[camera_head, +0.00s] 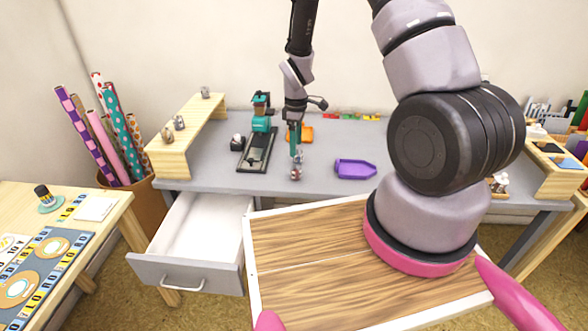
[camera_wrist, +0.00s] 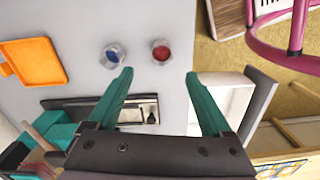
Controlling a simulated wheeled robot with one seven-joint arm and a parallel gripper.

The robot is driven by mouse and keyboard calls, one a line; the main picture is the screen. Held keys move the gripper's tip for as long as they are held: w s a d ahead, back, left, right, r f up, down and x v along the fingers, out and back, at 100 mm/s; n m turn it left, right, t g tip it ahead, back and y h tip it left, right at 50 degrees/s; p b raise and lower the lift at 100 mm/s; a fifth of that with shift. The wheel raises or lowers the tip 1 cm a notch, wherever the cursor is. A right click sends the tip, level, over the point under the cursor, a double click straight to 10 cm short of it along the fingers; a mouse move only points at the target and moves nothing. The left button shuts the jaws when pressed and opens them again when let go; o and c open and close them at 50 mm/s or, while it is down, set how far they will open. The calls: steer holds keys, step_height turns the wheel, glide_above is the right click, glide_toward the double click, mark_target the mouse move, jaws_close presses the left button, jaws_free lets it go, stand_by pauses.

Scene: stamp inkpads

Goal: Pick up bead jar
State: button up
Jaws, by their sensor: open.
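Two small glass jars stand on the grey desk in the wrist view. One holds red contents (camera_wrist: 161,52) and the other holds blue contents (camera_wrist: 113,57). Which one is the bead jar I cannot tell. In the head view a small jar with red in it (camera_head: 295,174) shows just below my gripper (camera_head: 296,154). My gripper, with its teal fingers (camera_wrist: 159,74), is open and empty. In the wrist view the red jar lies between the lines of the fingers, beyond their tips, and the blue jar lies further left.
A purple tray (camera_head: 355,169) lies right of the jars and an orange tray (camera_head: 304,133) behind. A teal press with a dark base (camera_head: 258,150) stands to the left. The desk drawer (camera_head: 207,237) is open at the front left. Wooden risers stand at both desk ends.

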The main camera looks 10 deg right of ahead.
mark_target(296, 167)
steer(key=f, duration=1)
steer(key=shift+s+f, duration=0.2)
steer(key=shift+f, duration=0.1)
jaws_close()
